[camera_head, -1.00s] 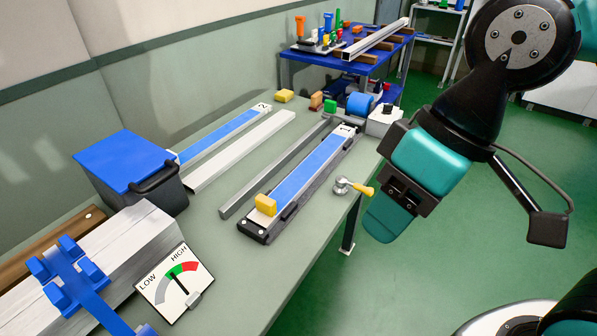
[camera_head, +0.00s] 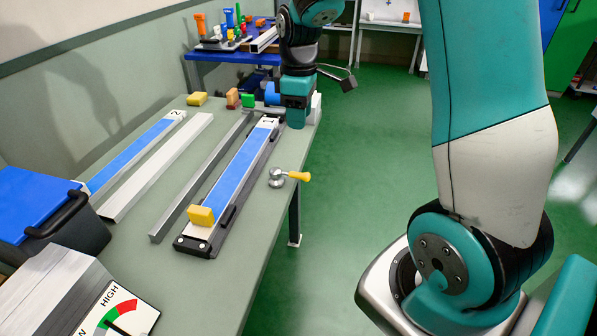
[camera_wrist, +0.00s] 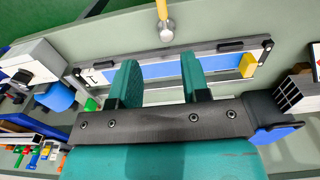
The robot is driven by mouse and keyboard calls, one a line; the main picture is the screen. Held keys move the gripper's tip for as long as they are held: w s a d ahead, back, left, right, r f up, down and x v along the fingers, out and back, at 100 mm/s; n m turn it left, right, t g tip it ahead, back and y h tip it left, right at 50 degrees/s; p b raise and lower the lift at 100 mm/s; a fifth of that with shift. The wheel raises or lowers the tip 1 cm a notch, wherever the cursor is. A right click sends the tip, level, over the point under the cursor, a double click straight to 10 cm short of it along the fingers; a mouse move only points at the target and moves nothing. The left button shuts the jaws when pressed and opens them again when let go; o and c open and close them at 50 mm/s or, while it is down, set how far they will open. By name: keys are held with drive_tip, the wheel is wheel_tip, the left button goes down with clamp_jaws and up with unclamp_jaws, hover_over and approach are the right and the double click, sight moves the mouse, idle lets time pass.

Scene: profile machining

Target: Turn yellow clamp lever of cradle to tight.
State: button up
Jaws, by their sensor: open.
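The yellow clamp lever (camera_head: 299,176) sits on a round metal hub at the right table edge, beside the cradle. Its handle points right, out past the edge. In the wrist view the lever (camera_wrist: 162,10) is at the top centre, its hub beyond the cradle. The long dark cradle (camera_head: 187,243) has a blue strip, a label 1 at the far end and a yellow block (camera_head: 201,215) at the near end. My gripper (camera_wrist: 158,75) is open and empty. Its fingers point toward the cradle in the wrist view. In the head view my gripper (camera_head: 296,120) is by the far end.
A grey bar (camera_head: 200,180) and a white profile (camera_head: 160,165) lie left of the cradle. A blue-lidded bin (camera_head: 40,205) and a gauge (camera_head: 118,312) are at the near left. Small blocks stand at the far end.

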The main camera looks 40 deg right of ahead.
sight(299, 173)
wheel_tip(299, 173, down, 16)
drive_tip(key=shift+a+r, duration=0.1)
idle(0.4)
clamp_jaws()
